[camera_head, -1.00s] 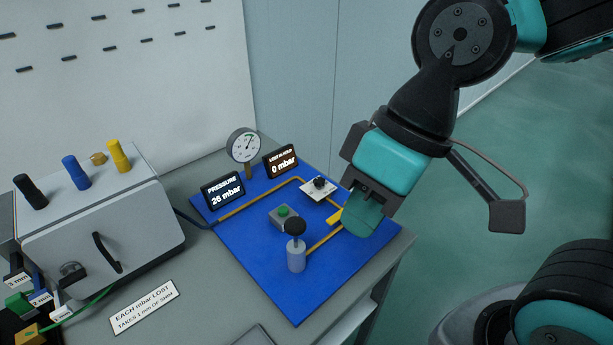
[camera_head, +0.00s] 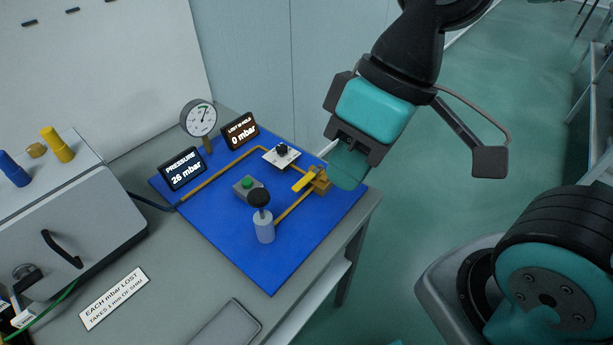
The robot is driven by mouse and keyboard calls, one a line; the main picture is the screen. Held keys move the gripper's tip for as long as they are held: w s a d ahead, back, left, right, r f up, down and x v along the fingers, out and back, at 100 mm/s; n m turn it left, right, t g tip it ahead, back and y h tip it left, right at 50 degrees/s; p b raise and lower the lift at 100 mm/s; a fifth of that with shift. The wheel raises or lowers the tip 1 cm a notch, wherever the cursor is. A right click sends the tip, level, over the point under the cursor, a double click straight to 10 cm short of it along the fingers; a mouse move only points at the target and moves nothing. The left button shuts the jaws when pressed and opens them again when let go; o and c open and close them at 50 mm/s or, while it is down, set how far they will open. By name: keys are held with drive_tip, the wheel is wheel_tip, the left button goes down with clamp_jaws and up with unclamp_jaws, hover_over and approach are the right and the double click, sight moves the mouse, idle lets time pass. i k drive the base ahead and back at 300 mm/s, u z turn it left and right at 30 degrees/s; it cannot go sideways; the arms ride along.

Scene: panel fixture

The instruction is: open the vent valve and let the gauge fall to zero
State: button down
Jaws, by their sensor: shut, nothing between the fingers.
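The vent valve, a brass block (camera_head: 320,185) with a flat yellow lever (camera_head: 303,181), sits on the right part of the blue panel (camera_head: 235,250). My gripper (camera_head: 347,170) is shut and empty, just right of and above the valve in the picture. I cannot tell whether it touches the valve. The round white gauge (camera_head: 199,118) stands on a post at the back, its needle off to the upper right. The pressure display (camera_head: 183,170) reads 26 mbar. The lost-in-hold display (camera_head: 240,132) reads 0 mbar.
A black-knobbed hand pump (camera_head: 263,218), a green button box (camera_head: 248,187) and a white plate with a black knob (camera_head: 281,156) stand on the panel. A grey case (camera_head: 100,215) is at left. A sign (camera_head: 114,297) and a grey tray (camera_head: 226,325) lie in front.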

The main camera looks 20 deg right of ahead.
sight(304, 181)
drive_tip(key=u, duration=0.55)
drive_tip(key=k, duration=0.6)
drive_tip(key=u, duration=0.55)
drive_tip(key=i, duration=0.95)
drive_tip(key=z, duration=0.8)
